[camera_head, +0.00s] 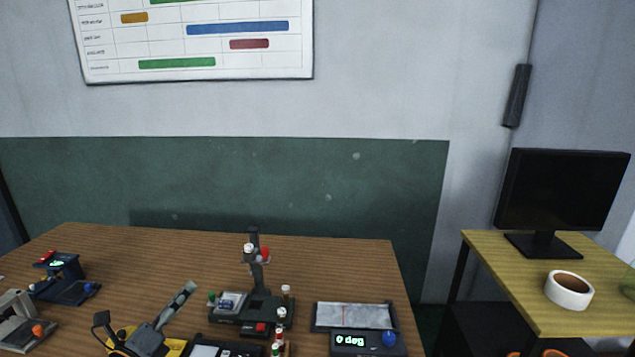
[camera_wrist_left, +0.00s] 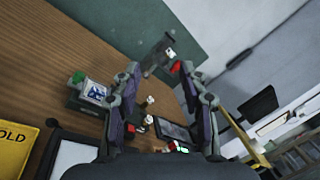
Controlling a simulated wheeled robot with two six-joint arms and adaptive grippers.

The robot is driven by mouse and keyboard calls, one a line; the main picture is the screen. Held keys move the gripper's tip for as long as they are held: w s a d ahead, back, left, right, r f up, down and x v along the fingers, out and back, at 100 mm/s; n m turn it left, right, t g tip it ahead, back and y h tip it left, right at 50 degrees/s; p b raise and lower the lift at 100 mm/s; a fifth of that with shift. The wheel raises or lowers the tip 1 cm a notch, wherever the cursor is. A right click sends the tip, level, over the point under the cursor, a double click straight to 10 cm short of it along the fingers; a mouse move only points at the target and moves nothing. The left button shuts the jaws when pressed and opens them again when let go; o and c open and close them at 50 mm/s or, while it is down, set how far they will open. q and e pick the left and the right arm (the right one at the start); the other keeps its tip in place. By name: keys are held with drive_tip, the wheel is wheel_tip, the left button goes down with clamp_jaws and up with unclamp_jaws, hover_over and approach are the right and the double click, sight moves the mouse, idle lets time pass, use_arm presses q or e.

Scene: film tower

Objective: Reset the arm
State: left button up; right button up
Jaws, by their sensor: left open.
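My left gripper (camera_head: 186,291) shows at the lower left of the head view, over a yellow plate (camera_head: 176,348). Its grey fingers point up and to the right, away from the plate. In the left wrist view the gripper (camera_wrist_left: 158,69) has its two fingers spread wide, with nothing held between them. A dark stand with a mast (camera_head: 255,275) is beyond the fingers, apart from them. My right gripper is not in view.
A flat panel (camera_head: 355,316) and a display reading 0 deg (camera_head: 350,340) are right of the stand. Small devices (camera_head: 60,275) fill the table's left end. A side table (camera_head: 490,270) carries a monitor (camera_head: 560,190) and a tape roll (camera_head: 568,290).

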use_arm(q)
drive_tip(key=s+a+f+n+g+y, duration=0.2)
drive_tip(key=s+a+f+n+y, duration=0.2)
drive_tip(key=n+y, duration=0.55)
drive_tip(key=s+a+f+n+g+y, duration=0.3)
drive_tip(key=s+a+f+n+y, duration=0.1)
drive_tip(key=n, duration=1)
drive_tip(key=s+d+f+n+g+h, duration=0.6)
drive_tip(key=s+d+f+g+h, duration=0.3)
drive_tip(key=s+d+f, duration=0.7)
drive_tip(key=s+a+f+g+y+p, duration=0.1)
drive_tip(key=a+f, duration=0.1)
drive_tip(key=f, duration=0.8)
drive_tip(key=s+a+f+g+y+p, duration=0.1)
drive_tip(key=a+f, duration=0.2)
drive_tip(key=f, duration=0.7)
drive_tip(key=s+a+f+g+p, duration=0.1)
drive_tip(key=s+f+p, duration=0.1)
drive_tip(key=s+f, duration=1.4)
drive_tip(key=s, duration=0.3)
drive_tip(key=shift+s+g+h, duration=0.3)
drive_tip(key=shift+s+h, duration=0.05)
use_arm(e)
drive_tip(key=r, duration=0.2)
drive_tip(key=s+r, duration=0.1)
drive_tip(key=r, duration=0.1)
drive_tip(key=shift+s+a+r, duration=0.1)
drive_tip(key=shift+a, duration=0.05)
